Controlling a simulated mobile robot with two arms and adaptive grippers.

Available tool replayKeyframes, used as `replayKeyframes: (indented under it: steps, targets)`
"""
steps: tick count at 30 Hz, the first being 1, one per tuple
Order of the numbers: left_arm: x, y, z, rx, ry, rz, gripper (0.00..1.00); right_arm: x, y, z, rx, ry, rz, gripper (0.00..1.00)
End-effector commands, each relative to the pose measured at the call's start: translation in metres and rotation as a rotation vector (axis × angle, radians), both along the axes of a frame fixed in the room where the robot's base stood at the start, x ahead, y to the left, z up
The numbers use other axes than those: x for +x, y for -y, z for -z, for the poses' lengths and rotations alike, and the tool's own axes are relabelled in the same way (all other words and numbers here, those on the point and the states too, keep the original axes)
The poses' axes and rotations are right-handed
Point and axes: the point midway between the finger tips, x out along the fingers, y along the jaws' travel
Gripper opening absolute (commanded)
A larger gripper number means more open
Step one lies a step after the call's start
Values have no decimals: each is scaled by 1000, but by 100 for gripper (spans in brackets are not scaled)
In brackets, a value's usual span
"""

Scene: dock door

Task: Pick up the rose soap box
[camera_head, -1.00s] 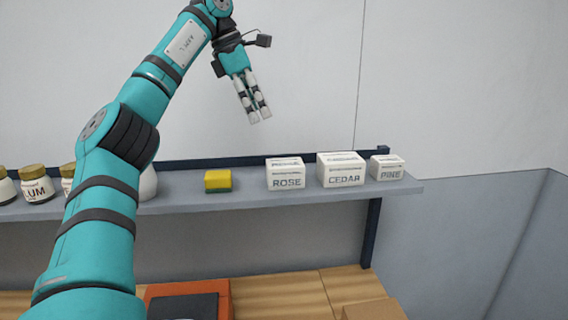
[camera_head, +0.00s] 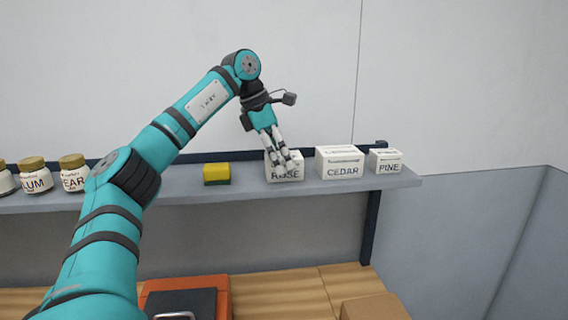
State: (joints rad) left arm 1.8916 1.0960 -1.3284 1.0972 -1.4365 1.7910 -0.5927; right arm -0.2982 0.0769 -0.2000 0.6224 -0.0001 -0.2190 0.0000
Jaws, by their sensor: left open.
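The rose soap box (camera_head: 287,175) is a small white box marked ROSE, standing on the grey shelf (camera_head: 130,198). My left gripper (camera_head: 287,164) is open, its fingers pointing down in front of the upper part of this box. The fingers cover part of the box's top and front. I cannot tell whether they touch it. My right gripper is not in view.
Right of the rose box stand a white CEDAR box (camera_head: 340,168) and a smaller PINE box (camera_head: 388,167) near the shelf's right end. A yellow and green sponge (camera_head: 217,174) lies to the left. Gold-lidded jars (camera_head: 73,175) stand farther left. A wooden surface (camera_head: 275,295) below holds an orange case (camera_head: 220,290) and a cardboard box (camera_head: 373,309).

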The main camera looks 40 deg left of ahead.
Motion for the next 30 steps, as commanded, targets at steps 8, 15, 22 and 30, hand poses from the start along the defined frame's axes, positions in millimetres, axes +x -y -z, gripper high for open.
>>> replayKeyframes:
  steps: [8,15,22,30]
  targets:
    - [7,5,23,0,0,0,87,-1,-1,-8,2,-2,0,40]
    - [7,5,23,-1,1,0,79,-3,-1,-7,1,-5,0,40]
    - [7,5,22,-1,1,0,49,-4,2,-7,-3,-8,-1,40]
    - [7,5,22,-1,1,0,14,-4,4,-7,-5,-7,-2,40]
